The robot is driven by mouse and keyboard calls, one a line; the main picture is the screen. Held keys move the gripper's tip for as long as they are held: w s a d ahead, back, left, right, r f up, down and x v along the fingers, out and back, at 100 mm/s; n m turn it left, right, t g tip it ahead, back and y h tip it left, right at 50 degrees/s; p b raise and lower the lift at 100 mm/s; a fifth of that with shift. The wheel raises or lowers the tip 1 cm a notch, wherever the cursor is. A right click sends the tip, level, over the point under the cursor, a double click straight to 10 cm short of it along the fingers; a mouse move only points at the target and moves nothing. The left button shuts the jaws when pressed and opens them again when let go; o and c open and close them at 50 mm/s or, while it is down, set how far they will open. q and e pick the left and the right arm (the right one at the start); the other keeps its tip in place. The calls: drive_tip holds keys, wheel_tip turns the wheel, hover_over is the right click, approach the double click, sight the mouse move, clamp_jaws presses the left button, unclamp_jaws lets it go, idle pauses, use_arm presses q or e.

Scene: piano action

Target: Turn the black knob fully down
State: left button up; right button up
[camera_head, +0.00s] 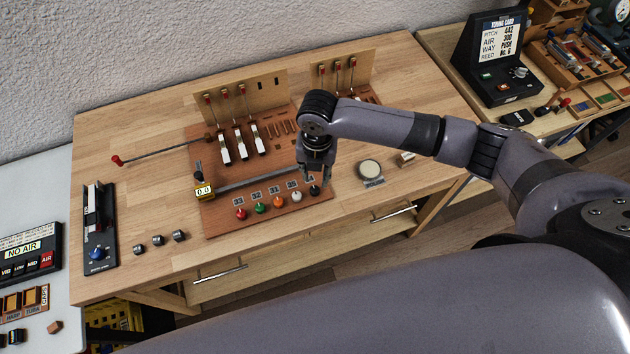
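The black knob (314,190) is the rightmost of a row of coloured knobs along the front of the reddish-brown board (222,222). A number label stands behind each knob; the one behind the black knob is partly covered. My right gripper (317,178) points down just above and behind the black knob. The gripper is small and dark here, so I cannot tell whether its fingers are open, or whether they touch the knob. My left gripper is not in view.
Red (240,214), green (260,208), orange (278,202) and white (296,196) knobs sit left of the black one. A round dial (370,171) stands to the right. Upright hammer mechanisms (240,140) rise behind.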

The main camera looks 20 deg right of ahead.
wheel_tip(320, 180, up, 5)
idle(0.7)
